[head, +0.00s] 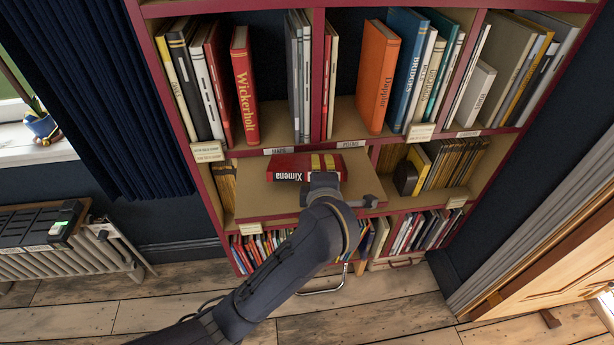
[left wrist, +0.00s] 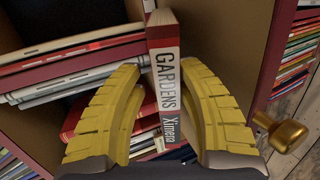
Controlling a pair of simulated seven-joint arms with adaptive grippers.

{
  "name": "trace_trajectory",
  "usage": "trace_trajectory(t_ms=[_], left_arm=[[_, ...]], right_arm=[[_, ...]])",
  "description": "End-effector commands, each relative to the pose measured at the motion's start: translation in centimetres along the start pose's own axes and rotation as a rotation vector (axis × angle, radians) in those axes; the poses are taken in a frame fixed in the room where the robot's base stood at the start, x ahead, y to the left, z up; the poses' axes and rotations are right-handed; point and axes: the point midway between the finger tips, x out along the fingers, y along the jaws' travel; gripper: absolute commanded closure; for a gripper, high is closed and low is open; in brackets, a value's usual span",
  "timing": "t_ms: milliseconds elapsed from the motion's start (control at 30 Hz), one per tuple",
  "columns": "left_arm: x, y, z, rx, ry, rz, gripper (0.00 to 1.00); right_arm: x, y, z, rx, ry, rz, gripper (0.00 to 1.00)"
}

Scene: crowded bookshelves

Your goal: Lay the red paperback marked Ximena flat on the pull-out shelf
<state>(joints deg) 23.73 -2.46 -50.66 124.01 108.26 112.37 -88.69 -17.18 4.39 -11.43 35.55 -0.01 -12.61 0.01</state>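The red paperback marked Ximena (head: 285,168) is at the pull-out shelf (head: 255,207), lying roughly level with its lettered edge toward me. Whether the book touches the shelf is hidden. My right gripper is not in view.
Upright books, such as the red Wickerholt (head: 245,85) and orange book (head: 377,75), fill the shelf above. More books (head: 415,232) stand below. A gold knob (left wrist: 287,135) shows at right in the wrist view. The pull-out shelf's left part is bare.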

Motion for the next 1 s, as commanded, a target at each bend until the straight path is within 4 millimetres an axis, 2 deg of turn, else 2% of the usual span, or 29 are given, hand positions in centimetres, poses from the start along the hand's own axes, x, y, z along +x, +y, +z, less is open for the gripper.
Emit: trace_trajectory(t_ms=[700,1000], left_arm=[[-6.9,0.0,0.1,-0.003,-0.003,0.000,0.67],[-8.0,0.0,0.2,-0.003,-0.004,-0.002,0.67]], right_arm=[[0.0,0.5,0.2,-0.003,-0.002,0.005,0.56],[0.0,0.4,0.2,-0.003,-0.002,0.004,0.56]])
